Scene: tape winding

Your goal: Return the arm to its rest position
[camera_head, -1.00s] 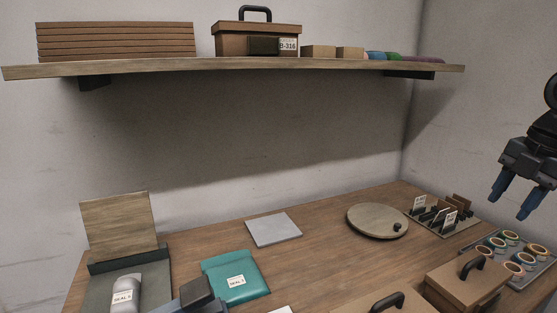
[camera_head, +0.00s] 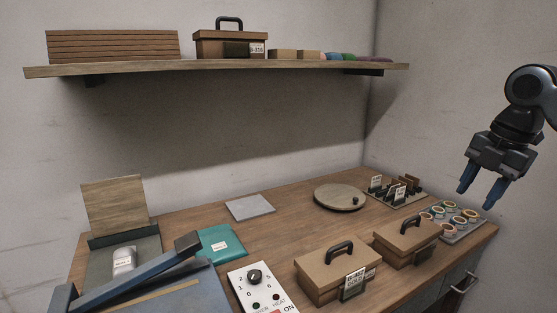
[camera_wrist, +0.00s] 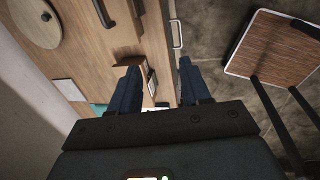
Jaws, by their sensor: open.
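My gripper (camera_head: 482,191) is raised at the right of the head view, above the right end of the workbench (camera_head: 290,215). Its two blue fingers point down and stand apart with nothing between them. In the wrist view my gripper (camera_wrist: 158,85) shows both dark blue fingers spread, over the bench's front edge and the floor. My arm reaches in from the right edge of the head view. It touches nothing that I can see.
Two brown boxes with handles (camera_head: 338,272) (camera_head: 405,243), a tray of tape rolls (camera_head: 463,222), a round board (camera_head: 340,197) and a control panel (camera_head: 262,290) stand on the bench. A loaded shelf (camera_head: 220,68) hangs above. A wooden-topped stool or table (camera_wrist: 272,48) stands on the floor.

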